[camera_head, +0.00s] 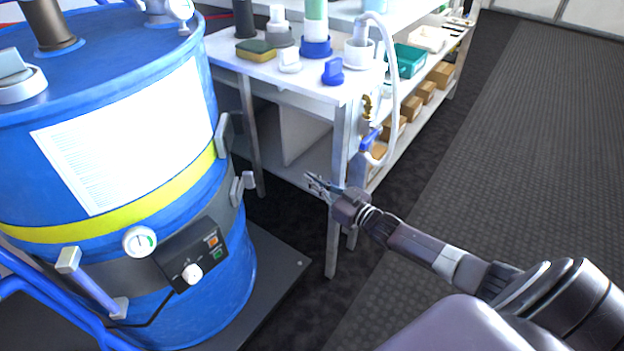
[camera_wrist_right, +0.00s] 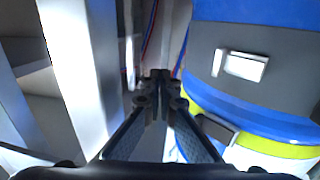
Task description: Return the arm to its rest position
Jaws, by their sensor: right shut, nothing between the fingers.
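My right gripper (camera_head: 318,187) is in the middle of the head view, at the end of my arm that comes in from the lower right. It is in front of the white workbench's legs, to the right of the blue drum (camera_head: 60,170). In the right wrist view the two fingers (camera_wrist_right: 160,80) come together at their tips, with nothing seen between them. The drum also shows at the right of that view (camera_wrist_right: 250,112), and a pale bench leg stands at its left. My left gripper is not in view.
The white workbench (camera_head: 300,88) holds a sponge, bottles, a blue-based cylinder and a teal bin (camera_head: 408,60). A white hose (camera_head: 393,90) hangs off its edge near a blue-handled valve. The drum carries a control box (camera_head: 190,258) and stands on a dark platform. Open floor (camera_head: 520,150) lies right.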

